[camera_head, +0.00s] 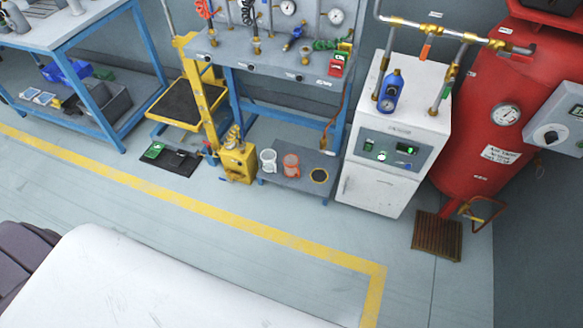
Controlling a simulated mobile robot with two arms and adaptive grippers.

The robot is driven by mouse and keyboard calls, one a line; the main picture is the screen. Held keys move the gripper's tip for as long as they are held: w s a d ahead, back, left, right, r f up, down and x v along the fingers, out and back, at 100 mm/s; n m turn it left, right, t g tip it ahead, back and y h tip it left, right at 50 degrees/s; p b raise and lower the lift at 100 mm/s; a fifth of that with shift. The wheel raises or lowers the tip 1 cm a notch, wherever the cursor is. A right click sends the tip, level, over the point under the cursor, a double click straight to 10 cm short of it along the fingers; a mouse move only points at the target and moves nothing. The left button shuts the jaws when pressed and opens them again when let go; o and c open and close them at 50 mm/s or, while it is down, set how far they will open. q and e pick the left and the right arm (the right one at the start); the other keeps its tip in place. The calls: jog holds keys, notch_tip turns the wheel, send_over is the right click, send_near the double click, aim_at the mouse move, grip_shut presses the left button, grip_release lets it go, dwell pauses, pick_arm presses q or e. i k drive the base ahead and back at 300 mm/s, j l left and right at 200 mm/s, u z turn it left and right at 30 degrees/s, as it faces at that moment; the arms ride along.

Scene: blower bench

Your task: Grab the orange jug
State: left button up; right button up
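The orange jug (291,166) stands upright on a low grey platform (305,181) near the floor, below the front of the blue-framed bench. A white jug (268,160) stands just to its left. Neither of my grippers shows in the head view, and nothing is seen touching the orange jug.
A yellow pump-like unit (237,162) stands left of the platform. A white cabinet (386,150) with a blue bottle (390,92) on top stands right of it. A red tank (492,110) is further right. The floor in front is clear, with a yellow line (220,217).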

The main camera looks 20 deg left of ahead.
aim_at(290, 162)
jog(key=i+j+u, duration=0.25)
jog(key=i+j, duration=0.45)
